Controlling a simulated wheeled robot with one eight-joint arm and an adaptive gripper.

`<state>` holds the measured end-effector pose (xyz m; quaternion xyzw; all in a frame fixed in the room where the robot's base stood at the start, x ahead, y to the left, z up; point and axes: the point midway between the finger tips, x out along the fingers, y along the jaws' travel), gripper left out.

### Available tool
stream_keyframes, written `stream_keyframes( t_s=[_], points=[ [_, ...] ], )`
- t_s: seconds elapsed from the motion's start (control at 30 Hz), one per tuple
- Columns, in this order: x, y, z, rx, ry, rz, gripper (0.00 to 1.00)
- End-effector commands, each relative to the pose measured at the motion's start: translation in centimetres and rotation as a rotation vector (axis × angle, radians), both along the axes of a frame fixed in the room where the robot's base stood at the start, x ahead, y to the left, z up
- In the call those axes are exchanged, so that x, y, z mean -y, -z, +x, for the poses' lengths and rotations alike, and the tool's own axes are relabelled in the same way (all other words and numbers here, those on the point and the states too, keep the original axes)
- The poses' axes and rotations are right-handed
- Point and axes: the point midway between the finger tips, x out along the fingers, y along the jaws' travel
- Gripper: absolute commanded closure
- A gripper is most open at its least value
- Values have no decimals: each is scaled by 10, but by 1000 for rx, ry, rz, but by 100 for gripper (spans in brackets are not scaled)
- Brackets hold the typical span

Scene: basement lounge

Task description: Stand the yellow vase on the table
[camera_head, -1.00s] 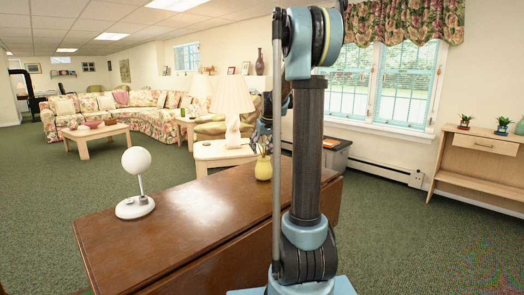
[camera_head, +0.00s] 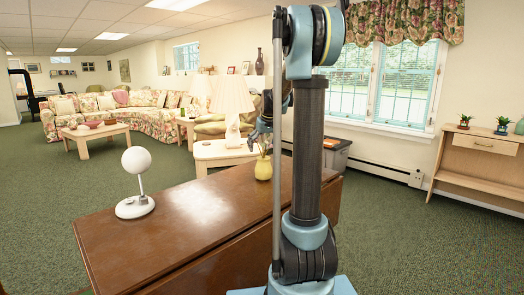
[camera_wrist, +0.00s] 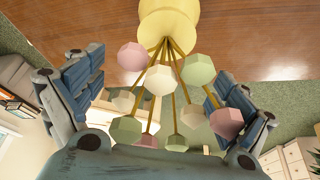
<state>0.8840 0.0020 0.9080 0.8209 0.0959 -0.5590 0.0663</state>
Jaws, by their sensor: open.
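The yellow vase (camera_head: 263,169) stands upright on the brown wooden table (camera_head: 190,215), near its far right edge. It holds thin stems with pastel faceted heads, which fan out toward the camera in the wrist view, where the vase (camera_wrist: 168,24) is at the top centre. My gripper (camera_head: 254,132) is above the vase, partly hidden behind my arm column. In the wrist view my gripper (camera_wrist: 160,98) is open, with one finger left and one right of the flower heads. The fingers are apart from the vase body. Whether they touch any flower head is unclear.
A white globe lamp (camera_head: 136,182) stands at the table's left end. The middle of the tabletop is clear. Behind the table are a side table (camera_head: 222,152) with a white lamp (camera_head: 232,97) and a grey bin (camera_head: 337,153).

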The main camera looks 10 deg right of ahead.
Motion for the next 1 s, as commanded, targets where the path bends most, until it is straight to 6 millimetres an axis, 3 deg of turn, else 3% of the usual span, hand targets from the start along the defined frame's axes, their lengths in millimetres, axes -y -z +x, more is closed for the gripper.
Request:
stream_keyframes(
  t_s=[0.53,0.73,0.9,1.0],
  points=[
    [7,-88,-34,0,-1,1,6],
    [8,-102,-40,0,-1,1,6],
    [8,-104,-42,-1,-1,0,6],
    [7,-101,-55,-6,4,0,6]
  ],
)
